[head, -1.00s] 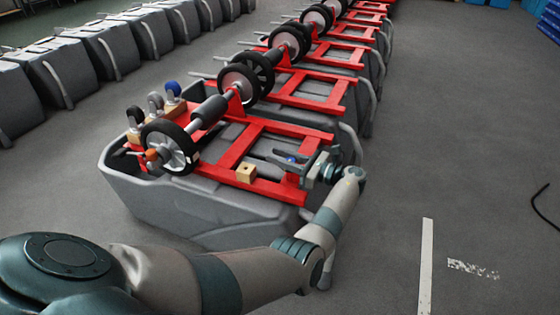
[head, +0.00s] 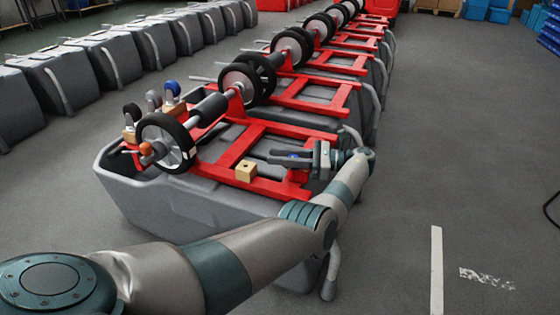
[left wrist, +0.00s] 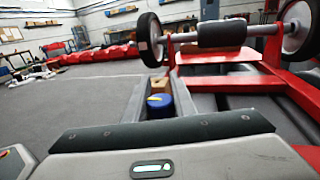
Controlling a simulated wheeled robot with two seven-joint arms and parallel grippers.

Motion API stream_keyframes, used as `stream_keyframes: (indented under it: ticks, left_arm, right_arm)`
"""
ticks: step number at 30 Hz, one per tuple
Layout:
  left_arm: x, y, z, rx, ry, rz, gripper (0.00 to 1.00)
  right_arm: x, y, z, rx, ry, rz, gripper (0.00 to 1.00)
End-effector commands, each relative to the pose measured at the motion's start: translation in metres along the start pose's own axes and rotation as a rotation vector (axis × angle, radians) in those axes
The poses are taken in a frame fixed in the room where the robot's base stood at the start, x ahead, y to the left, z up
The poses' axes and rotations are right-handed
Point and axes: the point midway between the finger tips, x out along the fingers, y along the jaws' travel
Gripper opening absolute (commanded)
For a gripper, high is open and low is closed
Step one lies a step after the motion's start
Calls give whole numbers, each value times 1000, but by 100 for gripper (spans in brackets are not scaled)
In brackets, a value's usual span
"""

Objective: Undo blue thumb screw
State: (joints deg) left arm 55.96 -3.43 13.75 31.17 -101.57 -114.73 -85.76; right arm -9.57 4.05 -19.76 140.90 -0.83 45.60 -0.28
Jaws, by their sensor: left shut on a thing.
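The blue thumb screw (head: 293,156) sits at the red frame (head: 262,129) on top of the front grey tank (head: 200,215). My left gripper (head: 287,158) reaches it from the right and is shut on it. Only a little blue shows between the fingers in the head view. My right gripper is in neither view.
A small wooden block (head: 246,172) stands on the frame beside the gripper. More tanks line up behind.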

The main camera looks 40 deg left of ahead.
Motion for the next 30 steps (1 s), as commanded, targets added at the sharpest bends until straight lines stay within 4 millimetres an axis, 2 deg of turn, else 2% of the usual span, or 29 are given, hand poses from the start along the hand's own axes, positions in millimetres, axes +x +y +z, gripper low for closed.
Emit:
stream_keyframes:
  ticks: [1,13,14,15,16,30]
  left_arm:
    - [1,3,-7,12,3,8,1]
    - [1,3,-6,12,3,12,1]
    - [1,3,-6,12,3,12,31]
    - [1,3,-6,12,2,12,40]
    - [1,3,-6,11,2,12,43]
    - [2,1,0,4,0,9,43]
  right_arm:
    - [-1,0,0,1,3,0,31]
    - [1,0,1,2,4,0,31]
    - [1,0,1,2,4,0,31]
    - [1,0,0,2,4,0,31]
    - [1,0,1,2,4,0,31]
    - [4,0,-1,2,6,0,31]
